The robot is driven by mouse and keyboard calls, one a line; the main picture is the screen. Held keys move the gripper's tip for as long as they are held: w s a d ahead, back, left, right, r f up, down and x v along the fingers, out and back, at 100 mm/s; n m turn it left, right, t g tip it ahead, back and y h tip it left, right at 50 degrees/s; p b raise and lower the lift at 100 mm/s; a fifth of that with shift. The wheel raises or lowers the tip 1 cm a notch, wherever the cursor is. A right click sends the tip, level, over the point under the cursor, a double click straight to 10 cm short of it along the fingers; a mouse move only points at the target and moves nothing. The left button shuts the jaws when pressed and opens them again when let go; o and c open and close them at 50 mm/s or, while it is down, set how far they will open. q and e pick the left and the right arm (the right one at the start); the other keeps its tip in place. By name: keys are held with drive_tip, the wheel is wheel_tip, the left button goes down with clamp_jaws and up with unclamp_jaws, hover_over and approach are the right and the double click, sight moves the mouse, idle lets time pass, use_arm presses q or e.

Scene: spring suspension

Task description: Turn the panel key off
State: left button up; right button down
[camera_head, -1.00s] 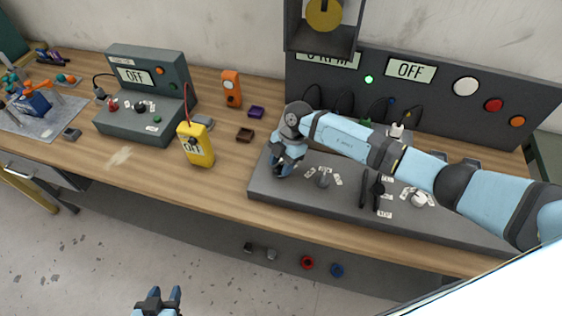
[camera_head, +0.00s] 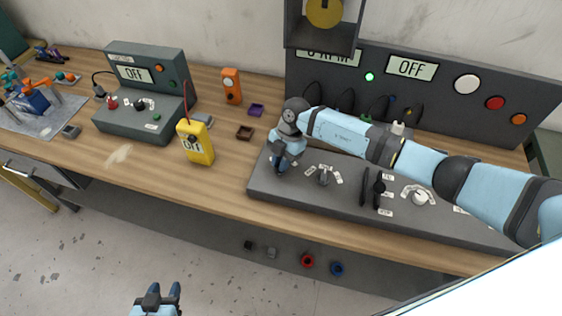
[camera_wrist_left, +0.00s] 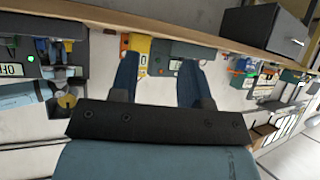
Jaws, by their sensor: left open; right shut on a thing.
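The grey control panel (camera_head: 320,205) lies on the right part of the bench, with an upright back (camera_head: 450,100) that carries an "OFF" display (camera_head: 411,68) and a lit green lamp (camera_head: 369,77). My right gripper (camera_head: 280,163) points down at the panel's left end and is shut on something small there. The panel key is not visible; the gripper hides that spot. My left gripper (camera_head: 158,295) is open and empty, low in front of the bench. Its two fingers also show in the left wrist view (camera_wrist_left: 160,85).
A yellow meter (camera_head: 196,145) stands near the bench's front edge. Knobs and black levers (camera_head: 371,188) sit on the panel under my right arm. The floor at front left is clear.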

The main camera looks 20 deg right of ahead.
drive_tip(key=n+g+h+b, duration=0.1)
drive_tip(key=n+b, duration=0.2)
drive_tip(key=n, duration=0.2)
drive_tip(key=shift+w+f, duration=0.1)
drive_tip(key=shift+w, duration=0.05)
drive_tip(key=n+b, duration=0.1)
drive_tip(key=n, duration=0.1)
drive_tip(key=n+g+h+b, duration=0.1)
drive_tip(key=n, duration=0.1)
drive_tip(key=shift+a+h+b, duration=0.1)
drive_tip(key=shift+h+b, duration=0.2)
drive_tip(key=shift+b, duration=0.05)
drive_tip(key=shift+n+h+b, duration=0.3)
drive_tip(key=shift+n+b, duration=0.1)
drive_tip(key=shift+n, duration=0.2)
drive_tip(key=shift+r+n, duration=0.2)
drive_tip(key=shift+n, duration=0.1)
drive_tip(key=c, duration=1.1)
unclamp_jaws()
